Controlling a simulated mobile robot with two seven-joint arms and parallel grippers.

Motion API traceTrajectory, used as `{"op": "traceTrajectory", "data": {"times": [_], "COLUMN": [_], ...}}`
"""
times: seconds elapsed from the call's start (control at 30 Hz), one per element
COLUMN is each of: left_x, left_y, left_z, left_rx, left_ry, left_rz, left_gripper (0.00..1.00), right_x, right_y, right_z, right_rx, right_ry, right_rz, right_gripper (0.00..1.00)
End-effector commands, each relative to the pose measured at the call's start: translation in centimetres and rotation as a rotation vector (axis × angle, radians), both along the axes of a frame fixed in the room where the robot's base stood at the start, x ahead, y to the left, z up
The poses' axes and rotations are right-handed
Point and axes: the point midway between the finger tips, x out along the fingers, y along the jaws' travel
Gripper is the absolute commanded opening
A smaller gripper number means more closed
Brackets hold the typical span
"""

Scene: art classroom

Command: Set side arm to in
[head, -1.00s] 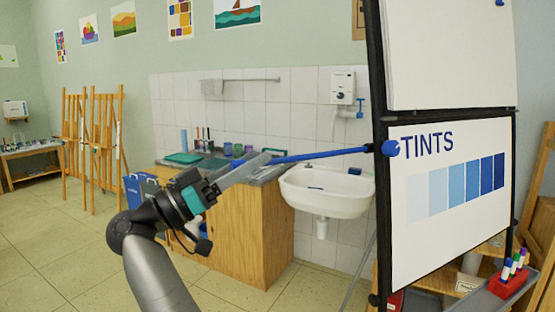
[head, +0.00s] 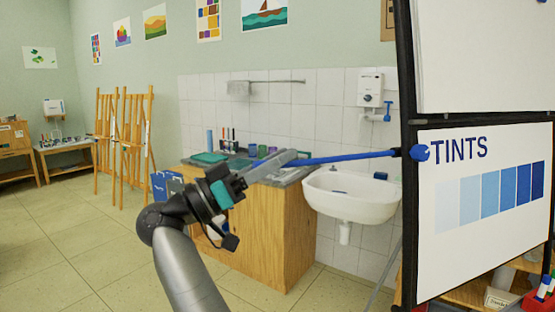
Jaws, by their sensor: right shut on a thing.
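The side arm (head: 350,157) is a thin blue rod. It sticks out to the left from a blue knob (head: 419,152) on the left edge of the black-framed flip chart (head: 408,80). It is nearly level, dipping slightly toward its free end. My right gripper (head: 284,162) is shut on that free end, and its fingers hide the tip. The side arm passes in front of the sink and the tiled wall. My left gripper is not in view.
A white sink (head: 350,194) and a wooden cabinet (head: 265,235) with bottles and pots on top stand behind my right arm. Wooden easels (head: 123,140) stand at the left. The floor at the lower left is clear.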

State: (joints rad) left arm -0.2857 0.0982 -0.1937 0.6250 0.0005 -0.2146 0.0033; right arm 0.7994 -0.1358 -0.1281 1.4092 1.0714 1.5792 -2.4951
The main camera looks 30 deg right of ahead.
Motion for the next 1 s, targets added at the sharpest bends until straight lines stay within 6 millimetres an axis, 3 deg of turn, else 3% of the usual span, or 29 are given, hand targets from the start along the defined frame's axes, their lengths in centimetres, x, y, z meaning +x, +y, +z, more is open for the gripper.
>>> {"op": "traceTrajectory", "data": {"times": [1.0], "left_x": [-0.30], "left_y": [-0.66], "left_z": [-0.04], "left_rx": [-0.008], "left_ry": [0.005], "left_rz": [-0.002], "left_gripper": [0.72], "right_x": [0.00], "right_y": [-0.01], "right_z": [-0.05], "right_rx": [0.000], "right_ry": [0.001], "right_rz": [0.000], "right_gripper": [0.00]}}
